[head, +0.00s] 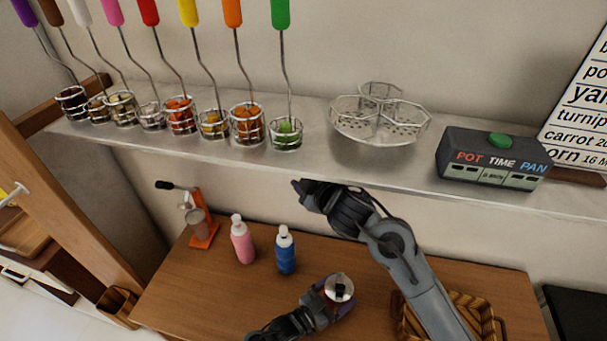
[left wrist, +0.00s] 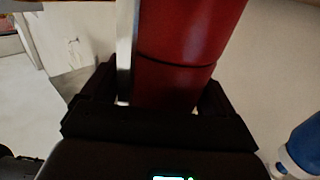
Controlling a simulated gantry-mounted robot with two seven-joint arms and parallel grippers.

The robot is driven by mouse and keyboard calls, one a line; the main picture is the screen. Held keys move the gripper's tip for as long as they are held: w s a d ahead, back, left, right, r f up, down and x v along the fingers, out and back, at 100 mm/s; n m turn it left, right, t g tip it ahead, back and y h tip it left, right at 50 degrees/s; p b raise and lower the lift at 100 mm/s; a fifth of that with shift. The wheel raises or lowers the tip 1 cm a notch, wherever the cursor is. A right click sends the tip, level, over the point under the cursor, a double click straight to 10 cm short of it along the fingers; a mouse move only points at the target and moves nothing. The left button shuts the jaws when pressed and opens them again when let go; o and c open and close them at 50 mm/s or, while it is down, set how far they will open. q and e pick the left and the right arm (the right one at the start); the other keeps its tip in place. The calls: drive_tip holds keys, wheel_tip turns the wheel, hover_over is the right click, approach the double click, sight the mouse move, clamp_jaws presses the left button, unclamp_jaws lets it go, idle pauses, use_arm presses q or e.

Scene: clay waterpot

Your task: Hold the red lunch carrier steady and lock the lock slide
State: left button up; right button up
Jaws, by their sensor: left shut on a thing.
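My right gripper (head: 305,193) is up by the shelf's front edge, apart from the carrier. Its jaws are not clear. I cannot make out the lock slide.
A pink bottle (head: 242,243) and a blue bottle (head: 286,254) stand left of the carrier. An orange press (head: 203,228) is farther left. A woven basket (head: 470,305) sits at right, partly behind my right arm. The shelf (head: 320,162) holds wire baskets and a timer (head: 492,160).

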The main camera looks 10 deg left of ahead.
idle(0.4)
use_arm(q)
drive_tip(key=o, duration=1.3)
